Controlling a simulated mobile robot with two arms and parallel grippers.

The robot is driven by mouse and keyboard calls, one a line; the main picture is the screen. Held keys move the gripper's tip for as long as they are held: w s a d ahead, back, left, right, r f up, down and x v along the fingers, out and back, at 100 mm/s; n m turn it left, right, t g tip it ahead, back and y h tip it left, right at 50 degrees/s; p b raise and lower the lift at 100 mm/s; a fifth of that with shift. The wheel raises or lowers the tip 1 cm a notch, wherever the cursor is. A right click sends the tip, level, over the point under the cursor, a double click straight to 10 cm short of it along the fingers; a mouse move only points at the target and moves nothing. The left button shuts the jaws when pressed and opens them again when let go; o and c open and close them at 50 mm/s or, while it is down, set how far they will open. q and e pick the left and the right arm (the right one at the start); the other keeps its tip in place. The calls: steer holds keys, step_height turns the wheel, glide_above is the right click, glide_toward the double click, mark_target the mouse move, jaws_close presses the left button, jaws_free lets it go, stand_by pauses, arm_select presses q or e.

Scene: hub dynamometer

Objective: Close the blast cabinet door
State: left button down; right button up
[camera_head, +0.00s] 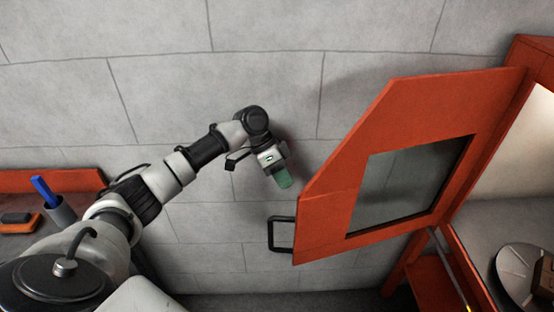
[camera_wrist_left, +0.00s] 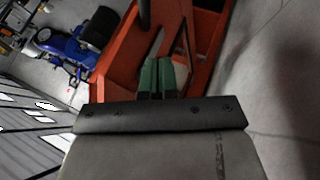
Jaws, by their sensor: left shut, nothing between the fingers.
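The blast cabinet door (camera_head: 340,190) is an orange-red panel with a dark glass window, swung wide open from the cabinet (camera_head: 530,60) at the right. Its black bar handle (camera_head: 281,234) is on the door's free left edge. My left gripper (camera_head: 285,181) has green fingertips and is shut and empty. In the head view it appears above the handle and left of the door's slanted edge, apart from both. In the left wrist view, the shut green fingers (camera_wrist_left: 157,76) show in front of orange-red panels. My right gripper is not in view.
Inside the open cabinet is a round metal plate (camera_head: 517,268) with a brown block on it. At the left, a cup (camera_head: 61,209) with blue items stands near an orange-and-black object (camera_head: 20,219). A blue machine (camera_wrist_left: 62,44) shows in the left wrist view.

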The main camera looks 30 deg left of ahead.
arm_select(q)
steer(key=d+p, duration=0.1)
steer(key=s+d+f+p, duration=0.1)
steer(key=d, duration=0.1)
steer(key=s+d+f, duration=0.1)
steer(key=shift+s+d+f+p, duration=0.25)
steer(key=shift+d+p, duration=0.1)
steer(key=shift+p, duration=0.05)
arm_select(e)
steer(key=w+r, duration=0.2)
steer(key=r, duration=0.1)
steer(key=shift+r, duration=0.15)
